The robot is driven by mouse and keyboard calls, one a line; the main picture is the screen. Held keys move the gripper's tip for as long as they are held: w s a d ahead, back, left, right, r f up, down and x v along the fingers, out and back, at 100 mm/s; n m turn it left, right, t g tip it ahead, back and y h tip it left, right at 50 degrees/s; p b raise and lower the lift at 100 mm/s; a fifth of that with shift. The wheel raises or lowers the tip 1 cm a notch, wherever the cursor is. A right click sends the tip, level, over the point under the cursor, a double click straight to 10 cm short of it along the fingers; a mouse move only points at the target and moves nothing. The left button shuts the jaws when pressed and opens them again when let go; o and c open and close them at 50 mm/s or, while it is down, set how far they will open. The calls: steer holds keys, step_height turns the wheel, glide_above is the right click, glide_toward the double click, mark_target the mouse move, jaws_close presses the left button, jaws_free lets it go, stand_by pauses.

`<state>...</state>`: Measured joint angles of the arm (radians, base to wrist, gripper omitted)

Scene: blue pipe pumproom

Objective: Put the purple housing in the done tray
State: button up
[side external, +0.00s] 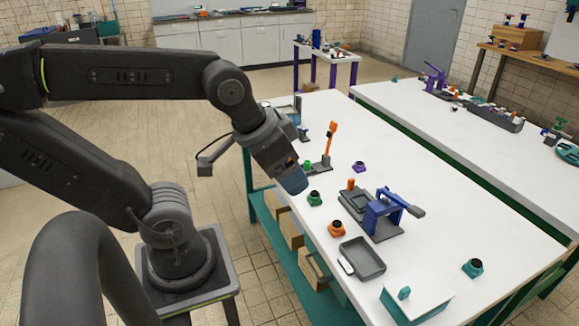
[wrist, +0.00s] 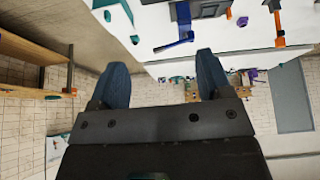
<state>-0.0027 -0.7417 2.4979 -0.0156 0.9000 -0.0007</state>
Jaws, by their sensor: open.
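The purple housing (side external: 359,167) stands upright on the white bench, with a dark round top. A small purple thing (wrist: 242,21) at the top of the wrist view looks like the same housing. My gripper (side external: 293,185) is in the air above the bench's left edge, left of the purple housing and apart from it. In the wrist view its two blue fingers (wrist: 162,78) are spread with nothing between them. A shallow grey tray (side external: 372,254) with a white label lies near the front edge, empty; it may be the done tray, but the label is unreadable.
Green (side external: 315,198), orange (side external: 336,229) and teal (side external: 473,267) housings stand on the bench. A blue lever press (side external: 383,218) with a small grey tray (side external: 355,201) stands between the purple housing and labelled tray. An orange-handled clamp (side external: 328,146) rises behind my gripper. A white-topped box (side external: 420,295) sits in front.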

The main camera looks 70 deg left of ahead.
steer(key=shift+o, duration=0.6)
steer(key=shift+s+a, duration=0.1)
steer(key=w+a+r+n+g+y, duration=0.1)
steer(key=w+a+r+n, duration=0.1)
steer(key=w, duration=0.5)
steer(key=w+a+r+n, duration=0.2)
steer(key=w+a, duration=0.1)
steer(key=w, duration=0.3)
steer(key=n+g+y, duration=0.3)
steer(key=n, duration=0.6)
glide_above(360, 163)
steer(key=s+d, duration=0.1)
steer(key=d, duration=0.1)
steer(key=f, duration=2.7)
steer(key=shift+s+a+f, duration=0.15)
steer(key=shift+s+f, duration=0.05)
steer(key=shift+w+x, duration=0.15)
steer(key=shift+x, duration=1.3)
steer(key=shift+w+x, duration=0.1)
steer(key=shift+x, duration=1.35)
